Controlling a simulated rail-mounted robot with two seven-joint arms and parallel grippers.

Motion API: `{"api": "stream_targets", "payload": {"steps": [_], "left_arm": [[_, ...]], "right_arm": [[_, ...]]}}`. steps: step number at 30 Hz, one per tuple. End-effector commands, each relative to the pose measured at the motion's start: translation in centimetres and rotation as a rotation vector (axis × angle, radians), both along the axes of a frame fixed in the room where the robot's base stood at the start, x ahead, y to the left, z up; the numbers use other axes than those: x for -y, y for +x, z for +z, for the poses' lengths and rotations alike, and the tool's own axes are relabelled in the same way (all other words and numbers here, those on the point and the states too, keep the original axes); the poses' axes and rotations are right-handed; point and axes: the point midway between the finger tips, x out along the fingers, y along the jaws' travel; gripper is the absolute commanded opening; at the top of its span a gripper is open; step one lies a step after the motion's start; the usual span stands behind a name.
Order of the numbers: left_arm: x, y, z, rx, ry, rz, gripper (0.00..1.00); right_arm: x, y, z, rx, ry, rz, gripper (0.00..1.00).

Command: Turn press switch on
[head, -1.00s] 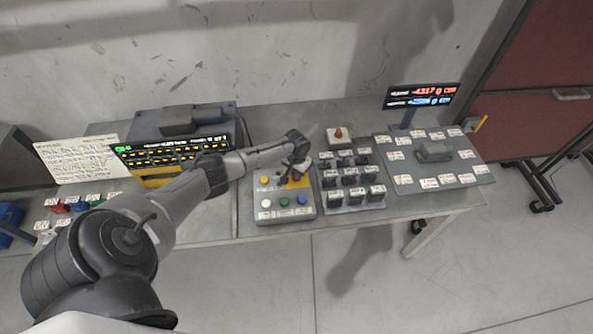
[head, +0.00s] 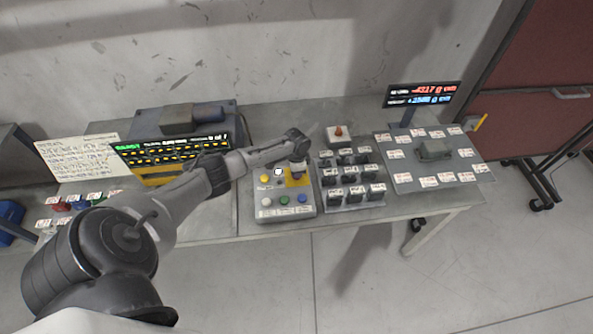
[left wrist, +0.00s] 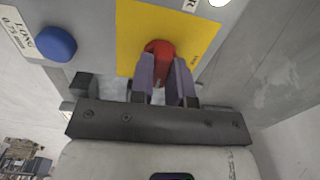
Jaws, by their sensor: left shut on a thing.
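A grey control box (head: 262,215) stands on the bench in the head view. A yellow plate (head: 304,182) is on its top right. In the left wrist view, a red switch knob (left wrist: 160,48) sits on the yellow plate (left wrist: 128,32). My left gripper (left wrist: 162,76) is shut on this red knob, one finger on each side. In the head view, my left gripper (head: 298,168) is over the yellow plate and hides the knob. A bright white lamp (head: 278,171) shows just left of it. My right gripper is not in view.
A rack of dark blocks (head: 352,205) stands close on the right. A lit display (head: 170,152) is at the left; a scale with a red-blue readout (head: 422,94) is farther right.

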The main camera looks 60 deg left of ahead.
Motion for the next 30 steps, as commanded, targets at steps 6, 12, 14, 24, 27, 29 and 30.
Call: {"api": "stream_targets", "payload": {"steps": [6, 12, 14, 24, 27, 29, 30], "left_arm": [[0.02, 0.07, 0.09, 0.002, -0.001, -0.054, 0.00], [0.04, 0.07, 0.11, 0.002, -0.001, -0.070, 0.00], [0.03, 0.08, 0.11, 0.002, -0.001, -0.071, 0.00], [0.04, 0.10, 0.13, 0.002, -0.001, -0.071, 0.24], [0.03, 0.08, 0.10, 0.002, -0.001, -0.070, 0.33], [0.02, 0.07, 0.09, 0.002, -0.001, -0.070, 0.39], [0.02, 0.06, 0.08, 0.001, 0.000, -0.070, 0.43]], "right_arm": [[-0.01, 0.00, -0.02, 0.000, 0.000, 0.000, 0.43], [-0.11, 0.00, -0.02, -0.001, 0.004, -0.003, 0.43], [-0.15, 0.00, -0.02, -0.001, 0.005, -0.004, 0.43], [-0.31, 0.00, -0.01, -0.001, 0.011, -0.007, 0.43], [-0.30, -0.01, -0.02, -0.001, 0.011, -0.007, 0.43], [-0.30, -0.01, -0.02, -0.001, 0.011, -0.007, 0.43], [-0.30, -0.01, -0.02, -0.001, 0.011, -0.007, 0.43]]}}
